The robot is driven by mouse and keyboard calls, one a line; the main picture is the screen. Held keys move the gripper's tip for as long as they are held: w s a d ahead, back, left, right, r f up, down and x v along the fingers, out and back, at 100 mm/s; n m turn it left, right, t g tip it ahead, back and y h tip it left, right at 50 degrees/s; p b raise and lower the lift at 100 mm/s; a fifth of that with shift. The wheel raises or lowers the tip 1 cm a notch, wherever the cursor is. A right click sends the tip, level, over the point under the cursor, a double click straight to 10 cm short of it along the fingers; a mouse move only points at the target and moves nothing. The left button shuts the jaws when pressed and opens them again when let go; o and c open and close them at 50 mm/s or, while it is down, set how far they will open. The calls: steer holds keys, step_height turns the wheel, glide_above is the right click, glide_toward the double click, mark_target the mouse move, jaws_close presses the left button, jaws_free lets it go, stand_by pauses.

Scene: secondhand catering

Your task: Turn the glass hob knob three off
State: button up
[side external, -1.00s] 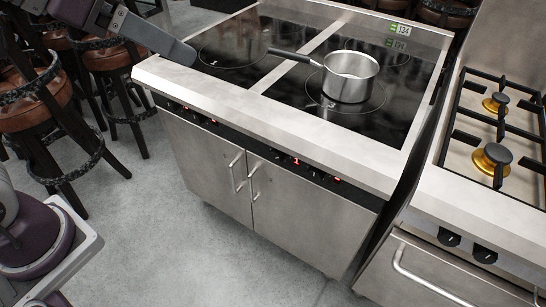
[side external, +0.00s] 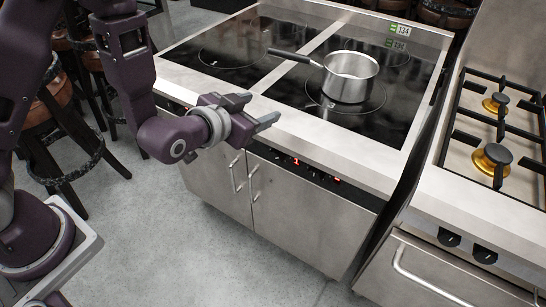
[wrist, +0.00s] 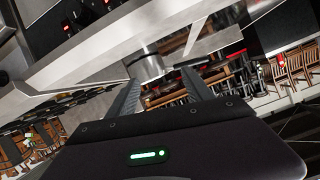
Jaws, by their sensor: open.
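The glass hob (side external: 290,92) is a black double top in a steel unit. Its control knobs (side external: 308,168) sit in a dark strip under the front edge, with red lit displays beside some; which is knob three I cannot tell. The strip's left part is hidden behind my arm. Dark knobs and red lights also show at the top left of the wrist view (wrist: 82,17). My gripper (side external: 259,110) is open and empty, in front of and above the unit's front edge, left of the visible knobs. Its two fingers (wrist: 160,92) show apart in the wrist view.
A steel saucepan (side external: 349,78) stands on the right side of the hob, its black handle pointing left. A gas range (side external: 476,215) stands at right. Bar stools (side external: 62,150) crowd the left. The floor in front is clear.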

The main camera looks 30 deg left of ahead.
glide_toward(273, 157)
steer(key=w, duration=0.2)
steer(key=x, duration=0.7)
steer(key=shift+d+f, duration=0.2)
steer(key=shift+f, duration=0.1)
jaws_close()
steer(key=n+h, duration=0.1)
steer(key=n, duration=0.1)
steer(key=n+h, duration=0.1)
steer(key=shift+a+n, duration=0.25)
steer(key=shift+n, duration=0.15)
steer(key=shift+f+n+t+h, duration=0.15)
steer(key=shift+n+t+h, duration=0.25)
steer(key=shift+n+h, duration=0.95)
steer(key=shift+a+n, duration=0.1)
steer(key=shift+n, duration=0.15)
